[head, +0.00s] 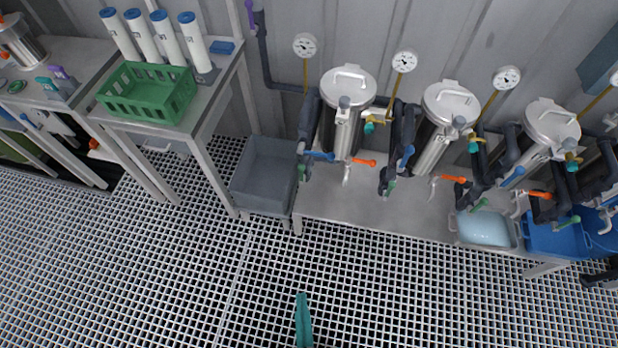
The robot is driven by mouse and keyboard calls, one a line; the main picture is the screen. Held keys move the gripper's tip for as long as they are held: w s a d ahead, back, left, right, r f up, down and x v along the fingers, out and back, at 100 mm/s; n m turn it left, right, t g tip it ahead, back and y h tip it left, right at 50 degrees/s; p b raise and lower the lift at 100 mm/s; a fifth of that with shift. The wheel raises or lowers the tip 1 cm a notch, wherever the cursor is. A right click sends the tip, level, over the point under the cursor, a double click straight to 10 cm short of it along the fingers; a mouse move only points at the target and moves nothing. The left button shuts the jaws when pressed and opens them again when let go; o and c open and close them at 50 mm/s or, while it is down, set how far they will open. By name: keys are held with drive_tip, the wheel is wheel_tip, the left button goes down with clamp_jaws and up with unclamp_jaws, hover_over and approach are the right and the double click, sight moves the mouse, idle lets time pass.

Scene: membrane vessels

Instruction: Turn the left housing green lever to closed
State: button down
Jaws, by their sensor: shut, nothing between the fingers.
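The left housing (341,124) is a steel vessel with a handled lid, standing at the left end of a steel bench by the wall. Its green lever (302,173) is small in the head view, low on the dark pipe to the left of the vessel. It seems to point down and toward me, but its exact angle is hard to tell. A blue lever (320,155) sits just above it, and an orange lever (363,162) is to the right. My gripper (303,300), teal, is shut and empty at the bottom centre, over the floor grating and well apart from the lever.
More housings (436,130) with similar levers stand to the right. A grey bin (264,175) is left of the bench. A green crate (148,93) is on the left table. The grating in front is clear.

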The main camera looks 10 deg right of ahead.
drive_tip(key=w+f+n, duration=0.4)
drive_tip(key=w+f, duration=0.2)
drive_tip(key=f, duration=0.1)
drive_tip(key=n+t, duration=0.3)
drive_tip(key=n, duration=1)
approach(301, 175)
drive_tip(key=a+r, duration=0.1)
drive_tip(key=a, duration=0.5)
drive_tip(key=w+d, duration=0.4)
drive_tip(key=w, duration=0.4)
drive_tip(key=shift+r, duration=0.2)
